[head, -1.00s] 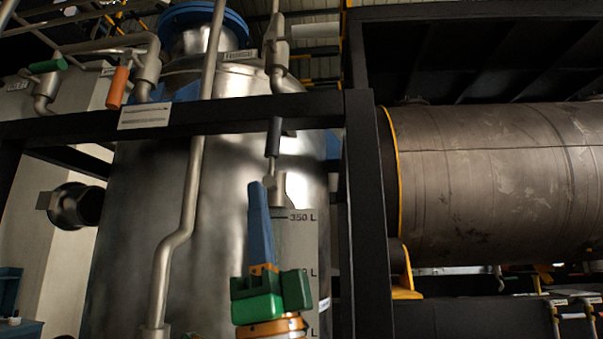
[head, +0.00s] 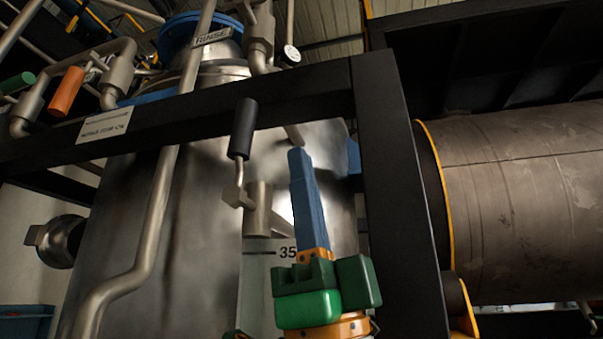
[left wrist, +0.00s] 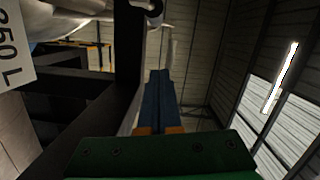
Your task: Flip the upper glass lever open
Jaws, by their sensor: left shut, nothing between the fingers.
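The upper glass lever has a black grip (head: 243,128) on a thin bent metal stem. It points up from a metal valve body (head: 258,208) at the top of the level gauge, whose plate (head: 262,270) is partly visible. My left gripper (head: 298,155) is shut and empty, its blue fingers pointing up. In the head view its tips are to the right of the lever and apart from it. In the left wrist view the shut fingers (left wrist: 157,75) point ahead; I cannot clearly identify the lever there. My right gripper is not in view.
A black frame beam (head: 300,98) crosses behind the lever, and a thick black post (head: 400,200) stands right of my gripper. A steel tank (head: 200,220) fills the background. A bent pipe (head: 150,230) runs down left of the lever. An orange-handled valve (head: 66,92) is at upper left.

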